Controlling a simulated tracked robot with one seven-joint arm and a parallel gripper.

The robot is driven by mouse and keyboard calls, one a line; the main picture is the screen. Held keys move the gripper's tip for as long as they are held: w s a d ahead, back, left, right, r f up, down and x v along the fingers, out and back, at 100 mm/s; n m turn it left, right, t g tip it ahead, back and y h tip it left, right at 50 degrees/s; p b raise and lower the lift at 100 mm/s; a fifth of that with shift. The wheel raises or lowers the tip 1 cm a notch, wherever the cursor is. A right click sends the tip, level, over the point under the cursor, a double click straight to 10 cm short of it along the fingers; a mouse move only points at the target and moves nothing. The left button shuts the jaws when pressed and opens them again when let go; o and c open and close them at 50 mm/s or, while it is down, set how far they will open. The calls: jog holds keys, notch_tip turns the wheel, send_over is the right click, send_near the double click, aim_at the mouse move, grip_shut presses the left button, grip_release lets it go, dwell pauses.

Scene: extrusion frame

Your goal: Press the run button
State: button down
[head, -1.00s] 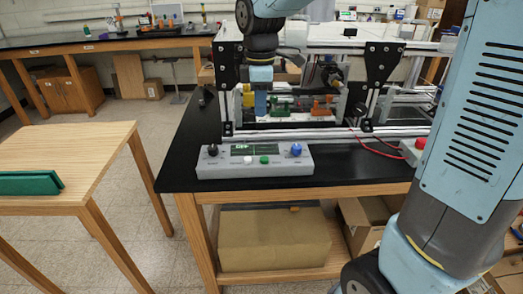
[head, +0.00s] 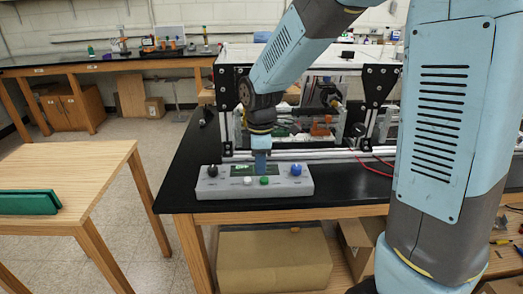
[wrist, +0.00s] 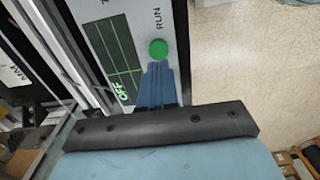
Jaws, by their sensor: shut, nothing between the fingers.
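The grey control box (head: 222,187) sits at the front edge of the black bench. The green run button (head: 264,180) is on its front panel, right of a white button (head: 248,181). My gripper (head: 261,172) points down just behind the green button and covers part of the display. In the wrist view the green button (wrist: 158,49) is beside the word RUN, and the blue fingers of my gripper (wrist: 158,68) are closed together, tips just short of it in the picture. I cannot tell whether they touch the panel. The display (wrist: 117,62) reads OFF.
A black knob (head: 212,170) and a blue knob (head: 296,170) stand up from the box's ends. The extrusion frame (head: 228,105) rises behind it. Red wires (head: 375,160) lie to the right. A wooden table (head: 80,170) with a green object is at left.

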aim_at(261, 180)
jog(key=shift+f, duration=1.2)
jog(key=shift+f, duration=0.3)
jog(key=shift+s+d+f, duration=0.15)
jog(key=shift+s+f, duration=0.3)
jog(key=shift+f, duration=0.15)
jog(key=shift+w+r, duration=0.3)
jog(key=shift+r, duration=0.3)
notch_tip(261, 180, up, 14)
jog(key=shift+w, duration=0.1)
